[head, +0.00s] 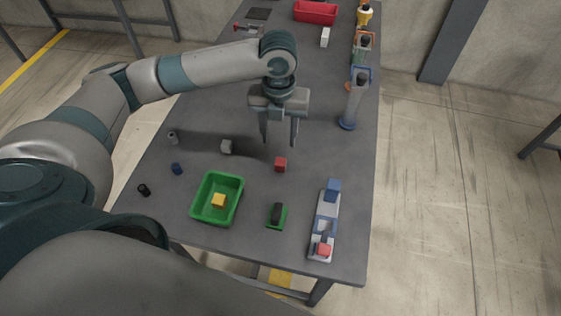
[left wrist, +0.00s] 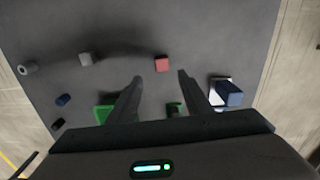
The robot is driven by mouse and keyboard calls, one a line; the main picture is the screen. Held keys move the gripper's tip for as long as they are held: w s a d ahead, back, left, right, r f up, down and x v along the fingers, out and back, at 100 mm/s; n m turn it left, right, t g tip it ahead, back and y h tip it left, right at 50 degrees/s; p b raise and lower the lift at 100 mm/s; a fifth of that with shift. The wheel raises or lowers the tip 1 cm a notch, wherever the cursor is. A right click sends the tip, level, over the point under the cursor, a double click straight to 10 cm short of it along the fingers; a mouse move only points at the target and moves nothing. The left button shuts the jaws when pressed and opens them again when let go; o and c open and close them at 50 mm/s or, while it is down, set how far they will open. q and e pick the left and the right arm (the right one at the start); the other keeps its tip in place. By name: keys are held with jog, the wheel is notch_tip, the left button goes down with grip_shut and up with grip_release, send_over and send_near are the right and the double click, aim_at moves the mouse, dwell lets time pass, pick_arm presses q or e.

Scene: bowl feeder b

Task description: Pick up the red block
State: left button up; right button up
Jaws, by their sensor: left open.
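The red block (head: 280,164) lies on the grey table, right of the middle of the table's near half. It also shows in the left wrist view (left wrist: 162,64), ahead of the fingertips and between their lines. My left gripper (head: 279,142) is open and empty, pointing down above the table. In the head view its fingers appear just beyond the block; they do not touch it. The left gripper's fingers also show in the left wrist view (left wrist: 160,76). My right gripper is not in view.
A green bin (head: 207,213) holds a yellow block (head: 218,200). A small green tray with a dark piece (head: 277,212) and a blue-white fixture (head: 326,222) stand nearby. A grey nut-like piece (head: 226,147) lies left of the block. A blue-based funnel (head: 350,112) stands at the right edge.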

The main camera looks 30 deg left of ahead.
pick_arm(q)
send_over(281, 160)
jog(key=shift+s+a+f+p, duration=0.1)
jog(key=shift+s+f+p, duration=0.1)
jog(key=shift+f, duration=0.95)
jog(key=shift+s+a+f+p, duration=0.1)
jog(key=shift+f+p, duration=0.05)
jog(key=shift+f, duration=1)
jog(key=shift+w, duration=0.1)
jog(key=shift+f+p, duration=0.45)
jog(key=shift+f, duration=0.1)
notch_tip(281, 160, down, 3)
jog(key=shift+w+d+f+p, duration=0.1)
jog(key=shift+w+d+p, duration=0.05)
jog(key=shift+p, duration=0.45)
jog(key=shift+f, duration=0.45)
jog(key=c, duration=1.1)
